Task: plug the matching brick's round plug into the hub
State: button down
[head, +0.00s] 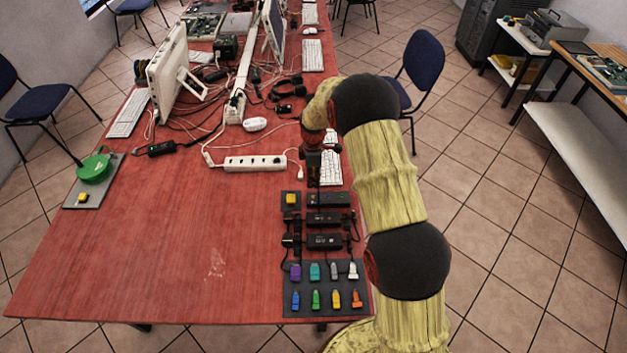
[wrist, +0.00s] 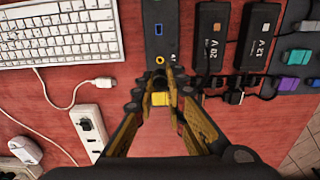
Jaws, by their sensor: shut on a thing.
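In the head view these two black bricks (head: 325,219) (head: 324,240) lie at the table's right edge. In the head view my gripper (head: 314,178) is above the row's far end. Contact with the socket cannot be told.
A yellow block (head: 290,199) shows beneath my gripper. A grey mat (head: 325,285) holds several coloured plugs near the front edge. A white power strip (head: 255,163), a keyboard (wrist: 60,30) and loose cables lie nearby. The table's front left is clear.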

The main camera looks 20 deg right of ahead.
jog(key=b, duration=0.2)
send_over(313, 197)
jog(key=shift+w+f, duration=0.1)
jog(key=shift+f, duration=2.2)
jog(key=shift+f+b, duration=0.65)
jog(key=shift+f, duration=0.5)
jog(key=c, duration=1.7)
grip_release()
jog(key=shift+c, duration=0.2)
jog(key=shift+r, duration=0.1)
notch_tip(313, 197, up, 12)
jog(key=shift+f, duration=0.1)
